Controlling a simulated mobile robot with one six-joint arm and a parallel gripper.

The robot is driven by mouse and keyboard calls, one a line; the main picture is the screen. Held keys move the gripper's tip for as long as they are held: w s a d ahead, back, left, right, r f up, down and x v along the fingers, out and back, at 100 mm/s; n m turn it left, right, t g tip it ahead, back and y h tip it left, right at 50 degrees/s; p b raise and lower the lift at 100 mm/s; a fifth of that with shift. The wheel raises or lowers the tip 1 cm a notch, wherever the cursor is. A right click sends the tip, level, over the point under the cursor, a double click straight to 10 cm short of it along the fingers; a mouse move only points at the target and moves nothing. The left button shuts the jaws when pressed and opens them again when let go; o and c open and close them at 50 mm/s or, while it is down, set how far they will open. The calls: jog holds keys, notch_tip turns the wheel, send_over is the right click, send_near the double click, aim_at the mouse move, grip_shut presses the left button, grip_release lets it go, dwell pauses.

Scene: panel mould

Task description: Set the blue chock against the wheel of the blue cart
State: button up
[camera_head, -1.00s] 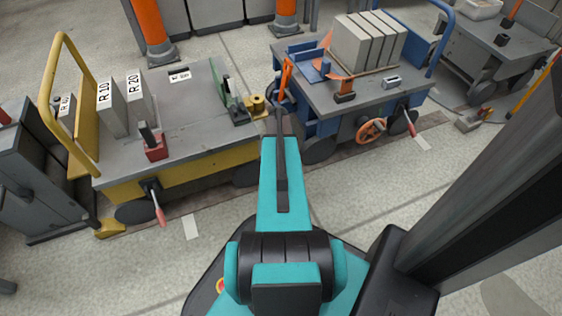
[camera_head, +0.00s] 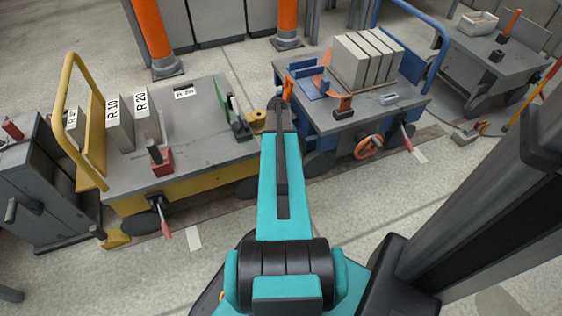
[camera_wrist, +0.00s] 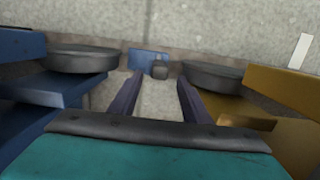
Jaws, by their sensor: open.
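The blue chock (camera_wrist: 146,60) lies on the floor in the wrist view, with a dark knob (camera_wrist: 160,70) at its near side. My gripper (camera_wrist: 156,84) is open, with its two dark fingers to either side below the chock in the picture. The chock is apart from both wheels beside it. The blue cart's wheel (camera_wrist: 84,60) is at left and also shows a wheel (camera_head: 319,163) in the head view. The blue cart (camera_head: 350,118) stands right of my arm. In the head view my arm hides the gripper and chock.
The yellow cart (camera_head: 190,175) stands close left of my arm, and its wheel (camera_wrist: 200,75) is right of my fingers. A yellow chock (camera_head: 115,238) lies by its other wheel. The gap between the carts is narrow. Front floor (camera_head: 400,195) is clear.

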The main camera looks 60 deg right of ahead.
jog(key=shift+r, duration=0.6)
dwell(0.4)
